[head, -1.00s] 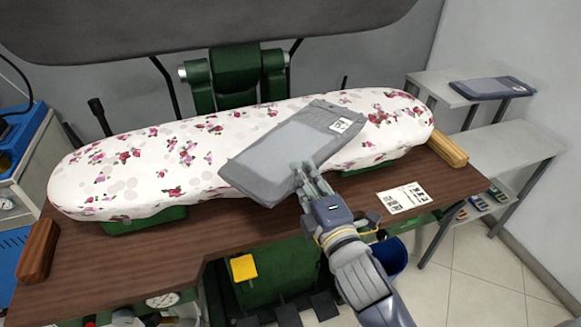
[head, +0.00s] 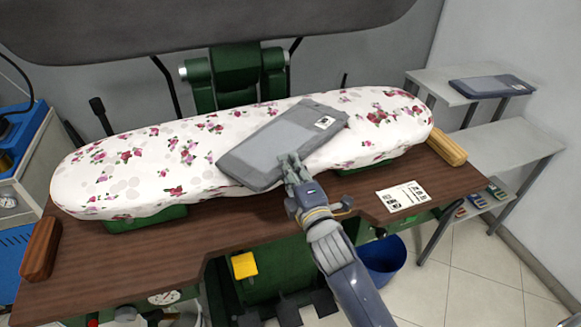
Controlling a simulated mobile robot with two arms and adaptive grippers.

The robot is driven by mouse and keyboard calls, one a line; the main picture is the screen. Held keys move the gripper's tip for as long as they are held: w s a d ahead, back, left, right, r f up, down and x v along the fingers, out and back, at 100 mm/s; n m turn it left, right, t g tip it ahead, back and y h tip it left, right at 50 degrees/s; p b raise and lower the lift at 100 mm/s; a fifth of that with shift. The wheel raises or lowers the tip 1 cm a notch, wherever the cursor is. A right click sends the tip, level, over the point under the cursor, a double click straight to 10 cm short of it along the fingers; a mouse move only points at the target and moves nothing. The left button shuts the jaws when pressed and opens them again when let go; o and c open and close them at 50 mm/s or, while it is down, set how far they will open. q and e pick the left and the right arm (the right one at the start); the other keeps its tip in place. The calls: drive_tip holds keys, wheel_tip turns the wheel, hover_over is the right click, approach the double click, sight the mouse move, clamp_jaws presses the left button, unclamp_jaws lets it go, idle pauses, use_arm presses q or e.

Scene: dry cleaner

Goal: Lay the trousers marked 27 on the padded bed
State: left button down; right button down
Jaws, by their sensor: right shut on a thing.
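The folded grey trousers (head: 275,146) with a small white tag lie over the flowered padded bed (head: 130,170), at a slant. Their near edge reaches the bed's front edge. The tag's number is too small to read. My right gripper (head: 289,162) is shut on the near edge of the grey trousers. I cannot tell whether the trousers rest fully on the padding. Another folded dark blue-grey garment (head: 492,85) lies on the upper shelf at the right. My left gripper is not in view.
A grey press head (head: 200,25) hangs above and behind the bed. On the wooden table (head: 130,255) are a wooden block (head: 40,248) at left, a yellowish wooden piece (head: 446,147) at right and a printed white card (head: 403,196). A blue bucket (head: 385,258) stands below.

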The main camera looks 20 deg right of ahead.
drive_tip(key=c, duration=1.5)
unclamp_jaws()
drive_tip(key=s+b, duration=0.2)
drive_tip(key=s, duration=1)
drive_tip(key=shift+d, duration=0.2)
